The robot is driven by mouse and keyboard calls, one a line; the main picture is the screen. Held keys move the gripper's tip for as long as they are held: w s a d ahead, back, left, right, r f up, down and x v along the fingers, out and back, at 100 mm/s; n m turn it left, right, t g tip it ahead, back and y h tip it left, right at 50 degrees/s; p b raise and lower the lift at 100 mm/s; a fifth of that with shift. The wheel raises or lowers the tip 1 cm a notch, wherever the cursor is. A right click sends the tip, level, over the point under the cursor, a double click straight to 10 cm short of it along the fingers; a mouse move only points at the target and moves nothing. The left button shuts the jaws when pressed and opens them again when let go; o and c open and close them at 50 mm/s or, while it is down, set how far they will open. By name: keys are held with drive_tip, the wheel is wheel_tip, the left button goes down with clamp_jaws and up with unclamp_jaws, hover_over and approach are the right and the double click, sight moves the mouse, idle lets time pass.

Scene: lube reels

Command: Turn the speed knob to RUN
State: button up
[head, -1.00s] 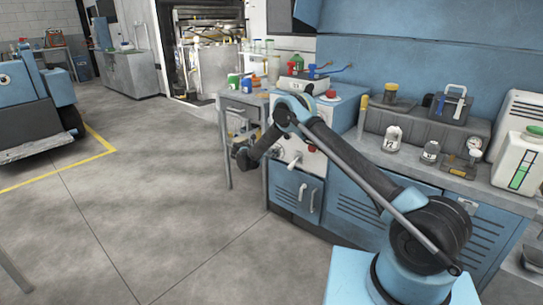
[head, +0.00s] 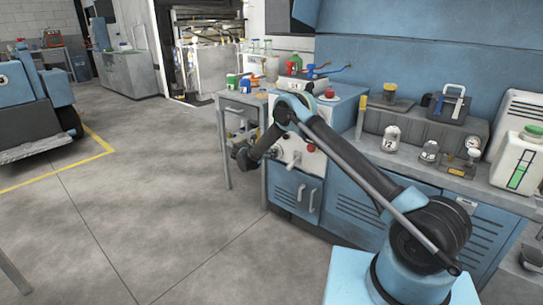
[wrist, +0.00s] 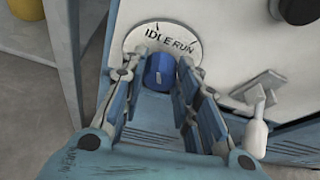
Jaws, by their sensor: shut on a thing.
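The speed knob (wrist: 160,71) is blue and sits on a round white dial (wrist: 184,36) printed IDLE and RUN in the wrist view. My gripper (wrist: 160,78) has its two fingers on either side of the knob, shut on it. Which word the knob points to is hard to tell, as its mark is small and the fingers hide part of it. In the head view, the pale control panel (head: 291,143) is on the blue cabinet, and my arm hides the knob.
A grey lever (wrist: 258,96) with a white handle is right of the dial. A dark round knob (wrist: 299,9) sits at the upper right of the panel. The bench (head: 460,180) at right carries bottles and tools. The floor (head: 130,215) at left is open.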

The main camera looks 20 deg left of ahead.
drive_tip(key=m+t+y, duration=0.1)
drive_tip(key=m, duration=0.1)
drive_tip(key=m+y, duration=0.2)
drive_tip(key=m, duration=0.1)
drive_tip(key=m+t+y, duration=0.1)
drive_tip(key=m, duration=0.1)
drive_tip(key=shift+s+d+f+m+t+y, duration=0.15)
drive_tip(key=shift+s+m+t+y, duration=0.15)
idle(0.3)
idle(0.4)
drive_tip(key=o, duration=1.1)
drive_tip(key=shift+d, duration=0.1)
drive_tip(key=shift+c, duration=0.2)
drive_tip(key=shift+w, duration=0.1)
drive_tip(key=v, duration=1.2)
